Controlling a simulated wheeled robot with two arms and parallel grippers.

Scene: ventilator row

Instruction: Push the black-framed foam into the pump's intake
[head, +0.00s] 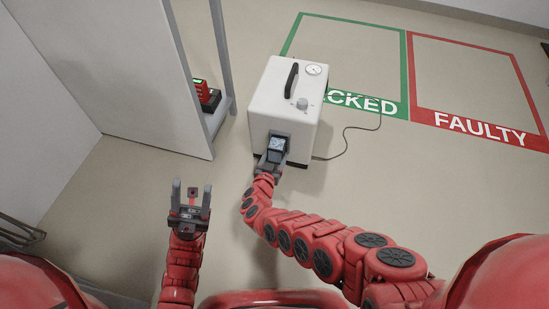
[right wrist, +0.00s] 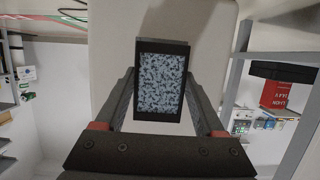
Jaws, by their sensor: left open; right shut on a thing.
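The pump (head: 271,101) is a white box with a black top handle, a gauge and a knob, standing upright on the floor. My right gripper (head: 271,158) is at the lower part of its near face, shut on the black-framed foam (head: 277,146). In the right wrist view the foam (right wrist: 161,83) is a speckled grey-blue panel in a black frame, between the two fingers, with the pump's pale face (right wrist: 113,60) behind it. The intake is mostly hidden by the foam and gripper; I cannot tell how deep the foam sits. My left gripper (head: 191,196) is open and empty, low over the floor.
A grey-white panel (head: 120,70) and a shelf post (head: 221,45) stand left of the pump, with a red device (head: 205,96) on the shelf. A cable (head: 345,142) lies right of the pump. Green (head: 407,75) and red (head: 470,38) floor outlines lie behind it.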

